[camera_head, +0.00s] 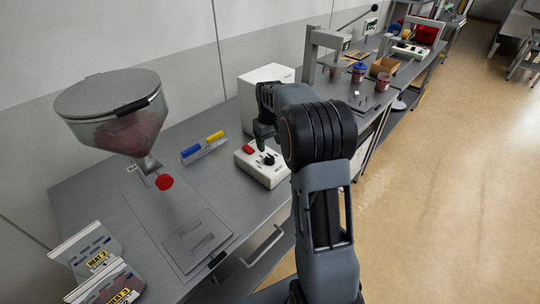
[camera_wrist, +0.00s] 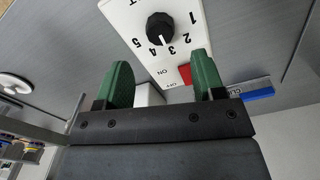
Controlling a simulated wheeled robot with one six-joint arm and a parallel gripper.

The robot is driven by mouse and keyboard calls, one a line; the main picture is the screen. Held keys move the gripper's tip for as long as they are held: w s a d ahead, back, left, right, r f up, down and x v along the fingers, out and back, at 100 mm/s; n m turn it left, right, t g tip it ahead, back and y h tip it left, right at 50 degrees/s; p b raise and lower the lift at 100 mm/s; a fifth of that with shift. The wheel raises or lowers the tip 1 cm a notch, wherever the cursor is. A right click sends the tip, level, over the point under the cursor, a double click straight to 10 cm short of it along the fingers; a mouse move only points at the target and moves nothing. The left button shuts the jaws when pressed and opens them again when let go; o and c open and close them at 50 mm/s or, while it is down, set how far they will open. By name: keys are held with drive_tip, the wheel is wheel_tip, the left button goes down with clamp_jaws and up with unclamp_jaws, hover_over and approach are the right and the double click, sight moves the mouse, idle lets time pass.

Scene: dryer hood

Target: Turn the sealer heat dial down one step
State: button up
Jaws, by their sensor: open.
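The sealer control box (camera_head: 265,165) is white and sits on the grey bench, with a black heat dial (camera_head: 268,158) on top. In the wrist view the dial (camera_wrist: 160,27) is a ribbed black knob with numbers 1 to 5 around it. Its white mark seems to point near 3; I cannot tell exactly. A red switch (camera_wrist: 185,74) marked ON and OFF is beside it. My gripper (camera_wrist: 162,72) is open, its two green fingers apart and empty. The dial lies beyond the fingertips, not between them. In the head view my gripper (camera_head: 264,132) is above the box, partly hidden by my arm.
A white cabinet (camera_head: 262,88) stands behind the control box. A hopper (camera_head: 110,105) with a red knob (camera_head: 165,182) stands farther left.

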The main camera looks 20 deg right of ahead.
sight(269, 157)
wheel_tip(269, 157, down, 7)
drive_tip(key=shift+r+p, duration=0.2)
drive_tip(key=shift+p, duration=0.1)
drive_tip(key=shift+c, duration=0.4)
drive_tip(key=c, duration=0.9)
drive_tip(key=shift+o, duration=0.2)
drive_tip(key=shift+n, duration=0.3)
drive_tip(key=n, duration=0.3)
drive_tip(key=shift+b, duration=0.4)
drive_tip(key=shift+r+n, duration=0.1)
drive_tip(key=shift+n, duration=1.9)
